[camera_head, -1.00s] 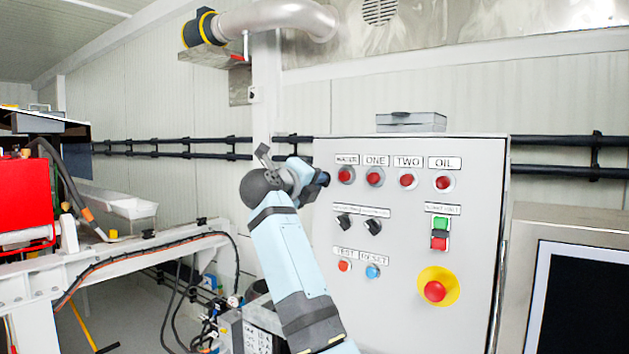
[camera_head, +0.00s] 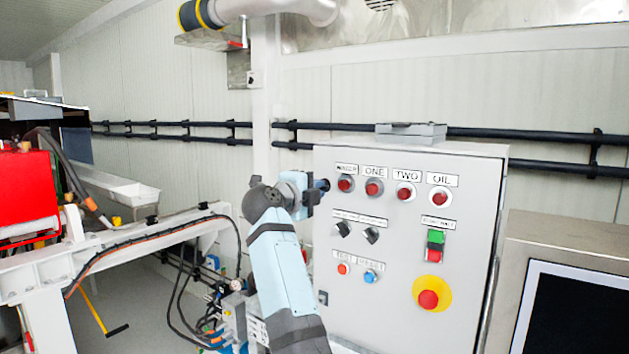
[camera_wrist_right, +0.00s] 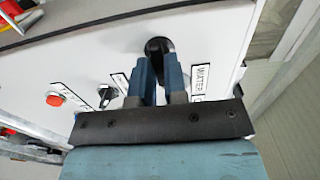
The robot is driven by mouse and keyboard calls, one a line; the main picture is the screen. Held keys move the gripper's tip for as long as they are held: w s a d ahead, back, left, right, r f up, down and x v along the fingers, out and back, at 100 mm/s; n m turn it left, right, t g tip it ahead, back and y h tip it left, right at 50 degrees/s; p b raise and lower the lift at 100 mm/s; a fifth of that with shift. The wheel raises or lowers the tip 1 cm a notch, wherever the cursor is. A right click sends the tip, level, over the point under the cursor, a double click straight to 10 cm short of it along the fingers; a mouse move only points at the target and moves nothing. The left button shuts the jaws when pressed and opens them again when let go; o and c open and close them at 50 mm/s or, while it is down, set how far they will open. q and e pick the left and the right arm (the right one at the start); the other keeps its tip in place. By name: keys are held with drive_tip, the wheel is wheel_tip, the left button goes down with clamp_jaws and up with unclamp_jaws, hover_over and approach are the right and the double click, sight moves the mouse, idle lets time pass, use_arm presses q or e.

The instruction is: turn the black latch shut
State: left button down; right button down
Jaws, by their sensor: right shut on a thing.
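The black latch (camera_wrist_right: 159,47) is a dark round knob at the edge of a light grey control cabinet (camera_head: 400,270). In the head view, my right gripper (camera_head: 318,188) is at the cabinet's upper left edge and largely covers the latch. In the right wrist view, the two blue fingers of my right gripper (camera_wrist_right: 159,72) reach up to the latch and are shut on it. The latch's exact angle is hard to tell. My left gripper is not in view.
The cabinet front carries red buttons (camera_head: 373,188), black selector knobs (camera_head: 372,235) and a red emergency stop on yellow (camera_head: 429,299). A screen (camera_head: 575,312) stands right.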

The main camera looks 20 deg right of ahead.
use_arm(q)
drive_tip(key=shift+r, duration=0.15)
use_arm(e)
drive_tip(key=c, duration=1.2)
unclamp_jaws()
drive_tip(key=shift+o, duration=0.2)
